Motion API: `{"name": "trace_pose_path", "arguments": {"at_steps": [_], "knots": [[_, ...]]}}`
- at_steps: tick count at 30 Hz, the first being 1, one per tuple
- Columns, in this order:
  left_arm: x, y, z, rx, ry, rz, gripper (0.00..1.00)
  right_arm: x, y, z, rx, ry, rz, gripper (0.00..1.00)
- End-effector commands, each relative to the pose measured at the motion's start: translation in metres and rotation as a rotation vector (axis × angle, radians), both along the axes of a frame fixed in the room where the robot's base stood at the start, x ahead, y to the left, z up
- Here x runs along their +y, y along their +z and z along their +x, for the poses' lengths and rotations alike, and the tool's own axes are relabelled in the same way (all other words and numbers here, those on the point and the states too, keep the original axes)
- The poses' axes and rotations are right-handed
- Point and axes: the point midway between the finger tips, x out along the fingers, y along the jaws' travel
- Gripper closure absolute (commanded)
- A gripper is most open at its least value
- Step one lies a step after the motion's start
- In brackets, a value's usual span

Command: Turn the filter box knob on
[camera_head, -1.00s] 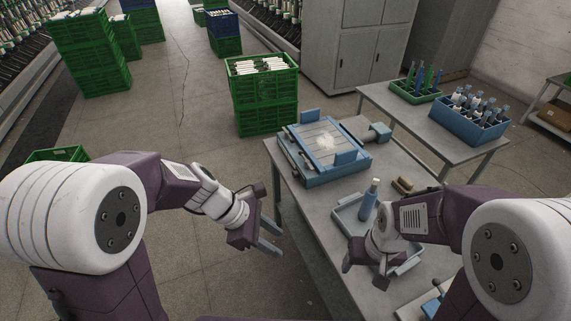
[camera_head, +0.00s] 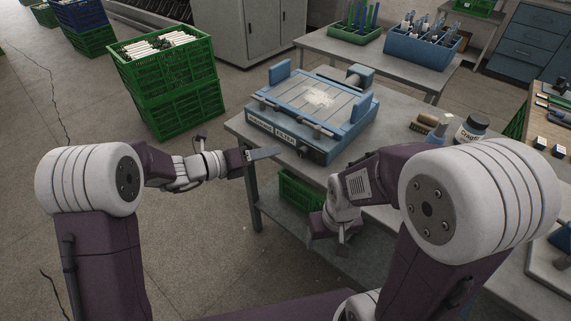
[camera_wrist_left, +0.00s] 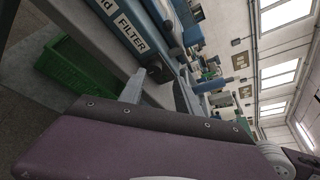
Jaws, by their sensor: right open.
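The blue filter box (camera_head: 352,128) sits on the grey table, with a FILTER label on its front. Its dark knob (camera_head: 303,151) is on the front face, right of the label; it also shows in the left wrist view (camera_wrist_left: 154,71). My left gripper (camera_head: 277,152) points right, just in front of the box's front face, its fingers left of the knob. My right gripper (camera_head: 342,246) is open and empty, low beside the table's front edge.
Stacked green crates (camera_head: 170,90) are at left.

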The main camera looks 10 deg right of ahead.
Motion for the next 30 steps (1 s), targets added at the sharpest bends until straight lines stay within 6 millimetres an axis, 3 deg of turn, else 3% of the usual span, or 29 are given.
{"name": "trace_pose_path", "arguments": {"at_steps": [1, 3, 10, 22, 30], "knots": [[-0.001, -0.017, -0.001, 0.007, -0.003, 0.0, 0.6, 0.0, -0.014, 0.0, 0.0, 0.0, 0.0, 0.31], [-0.002, -0.024, -0.002, 0.01, -0.005, 0.002, 0.6, 0.0, -0.019, 0.0, 0.0, 0.0, 0.0, 0.31], [-0.005, -0.024, -0.001, 0.01, -0.008, 0.002, 0.6, 0.0, -0.019, 0.0, 0.0, 0.0, 0.0, 0.31], [-0.072, -0.045, 0.024, 0.008, -0.009, 0.003, 0.6, 0.0, -0.036, 0.0, 0.0, 0.0, 0.0, 0.31], [-0.084, -0.047, 0.03, 0.009, -0.006, 0.003, 0.6, 0.0, -0.037, 0.0, 0.0, 0.0, 0.0, 0.31]]}}
